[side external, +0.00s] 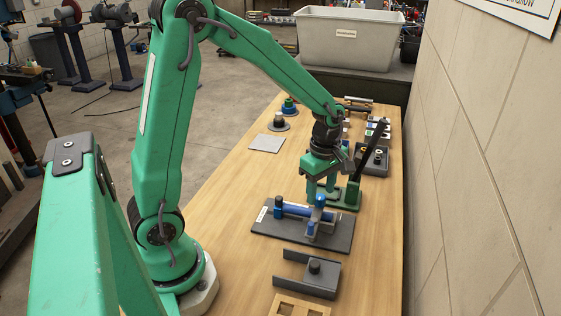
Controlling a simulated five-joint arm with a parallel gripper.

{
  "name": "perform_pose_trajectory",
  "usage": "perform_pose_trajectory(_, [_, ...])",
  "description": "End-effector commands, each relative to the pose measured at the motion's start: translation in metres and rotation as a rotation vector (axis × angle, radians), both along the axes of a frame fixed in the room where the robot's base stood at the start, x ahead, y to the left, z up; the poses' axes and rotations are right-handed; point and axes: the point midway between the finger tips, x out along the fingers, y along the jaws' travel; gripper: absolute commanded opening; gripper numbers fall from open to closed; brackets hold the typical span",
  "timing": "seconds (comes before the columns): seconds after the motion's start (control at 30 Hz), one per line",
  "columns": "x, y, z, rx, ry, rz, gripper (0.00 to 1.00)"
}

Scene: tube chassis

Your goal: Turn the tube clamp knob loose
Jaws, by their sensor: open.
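The tube chassis is a dark grey plate (290,236) lying on the wooden bench, with a blue tube (298,211) across it. A blue knob (320,200) stands upright at the right end, above a grey clamp block (327,222). A second, darker blue knob (278,202) stands at the left end. My gripper (321,196) points down just above and behind the right knob, fingers apart. No object shows held between them. I cannot tell from this angle whether the fingers are level with the knob or touching it.
A green fixture with a black lever (368,150) stands close behind and right of my gripper. A grey channel bracket (305,275) lies in front of the plate. A grey bin (345,40) stands beyond the bench's far end. The bench is clear left of the plate.

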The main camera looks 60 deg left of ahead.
Motion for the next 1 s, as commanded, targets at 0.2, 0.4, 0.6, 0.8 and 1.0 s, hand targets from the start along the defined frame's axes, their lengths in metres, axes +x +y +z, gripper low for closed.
perform_pose_trajectory(0.2, [0.001, 0.000, 0.029, 0.000, -0.004, 0.000, 0.49])
perform_pose_trajectory(0.4, [0.001, 0.000, 0.052, 0.001, -0.003, 0.000, 0.49])
perform_pose_trajectory(0.6, [0.000, 0.000, 0.063, 0.000, -0.002, 0.000, 0.49])
perform_pose_trajectory(0.8, [0.000, 0.000, 0.064, 0.000, -0.001, 0.000, 0.49])
perform_pose_trajectory(1.0, [-0.001, 0.000, 0.065, 0.000, -0.004, -0.009, 0.49])
